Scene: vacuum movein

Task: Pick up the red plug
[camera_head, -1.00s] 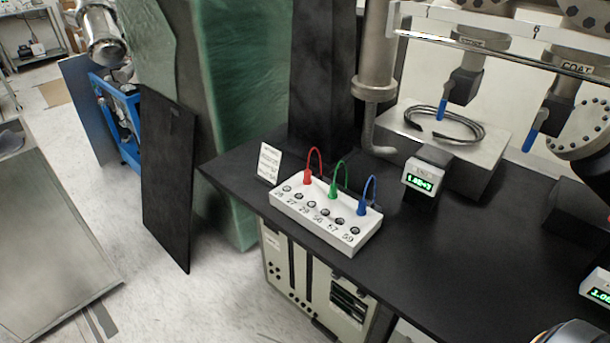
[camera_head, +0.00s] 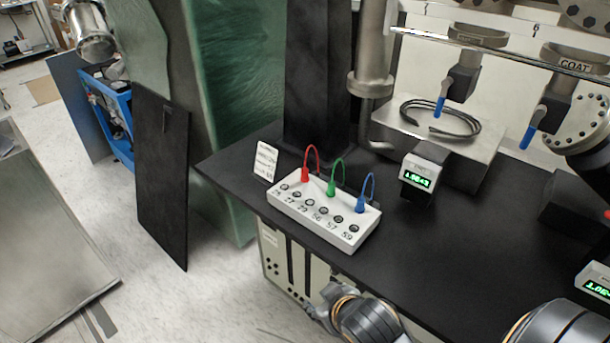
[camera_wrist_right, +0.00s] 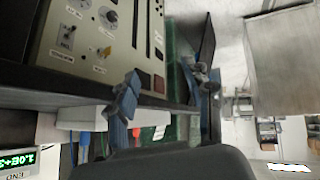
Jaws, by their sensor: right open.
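The red plug (camera_head: 305,174) stands upright in the back row of a white socket box (camera_head: 336,238), at its left end, with a red cable looping from its top. A green plug (camera_head: 331,188) and a blue plug (camera_head: 360,205) stand to its right. My right gripper (camera_head: 322,302) is low at the front edge of the bench, below and in front of the box, apart from the plugs. In the right wrist view its two fingers (camera_wrist_right: 160,76) are spread with nothing held between them. My left gripper is not in view.
The box sits on a black bench top (camera_head: 440,275). A white label card (camera_head: 266,161) stands at its back left, and a display unit (camera_head: 421,174) to its right. A metal pipe (camera_head: 372,85) rises behind. An instrument rack (camera_head: 278,262) is under the bench.

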